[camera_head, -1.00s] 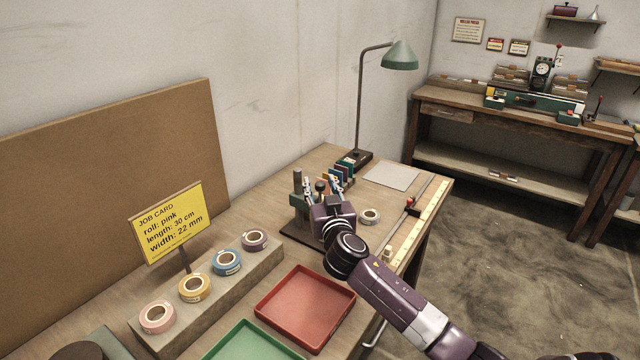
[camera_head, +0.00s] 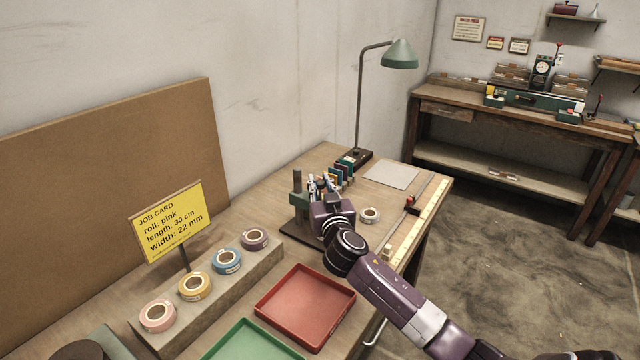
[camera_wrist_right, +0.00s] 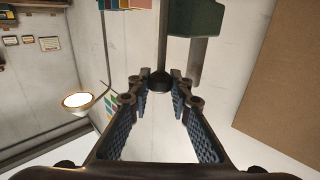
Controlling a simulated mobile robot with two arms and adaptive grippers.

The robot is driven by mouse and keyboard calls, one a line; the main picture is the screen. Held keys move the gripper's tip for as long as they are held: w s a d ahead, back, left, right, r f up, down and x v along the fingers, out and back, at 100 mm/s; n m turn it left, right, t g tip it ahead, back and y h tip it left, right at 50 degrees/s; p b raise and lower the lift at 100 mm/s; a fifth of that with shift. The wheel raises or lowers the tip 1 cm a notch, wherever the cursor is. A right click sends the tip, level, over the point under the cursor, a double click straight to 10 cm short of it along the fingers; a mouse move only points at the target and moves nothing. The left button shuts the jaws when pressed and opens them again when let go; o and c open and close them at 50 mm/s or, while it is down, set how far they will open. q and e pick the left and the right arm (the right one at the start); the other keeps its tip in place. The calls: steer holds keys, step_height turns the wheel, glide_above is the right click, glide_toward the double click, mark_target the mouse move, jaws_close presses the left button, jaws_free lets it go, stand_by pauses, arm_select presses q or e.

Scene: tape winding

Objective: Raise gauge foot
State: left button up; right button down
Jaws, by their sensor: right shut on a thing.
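The thickness gauge stands at the back of the bench, with a grey post and green body (camera_head: 298,198) above a dark base (camera_head: 291,231). My right gripper (camera_head: 318,184) is beside the green body, and my wrist hides much of the gauge. In the right wrist view, my right gripper (camera_wrist_right: 160,88) has its blue-padded fingertips closed around the gauge's small black foot knob (camera_wrist_right: 160,79). The knob sits at the end of a thin dark rod beside the green body (camera_wrist_right: 195,17). The foot's underside is hidden. My left gripper is not in view.
A tape roll (camera_head: 369,215) lies right of my wrist. A red tray (camera_head: 306,307) and green tray (camera_head: 250,343) lie in front. Several tape rolls sit on a wooden block (camera_head: 232,288) by the yellow job card (camera_head: 172,222). A lamp (camera_head: 400,55) stands behind.

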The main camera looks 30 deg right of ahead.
step_height(320, 180, up, 3)
steer(key=shift+f+p, duration=0.1)
steer(key=shift+p, duration=0.5)
steer(key=shift+r, duration=0.2)
steer(key=c, duration=1.8)
jaws_free()
steer(key=shift+o, duration=0.3)
steer(key=shift+f, duration=0.15)
steer(key=shift+s+a, duration=0.15)
steer(key=shift+s, duration=0.1)
steer(key=v, duration=1.1)
steer(key=shift+s, duration=0.2)
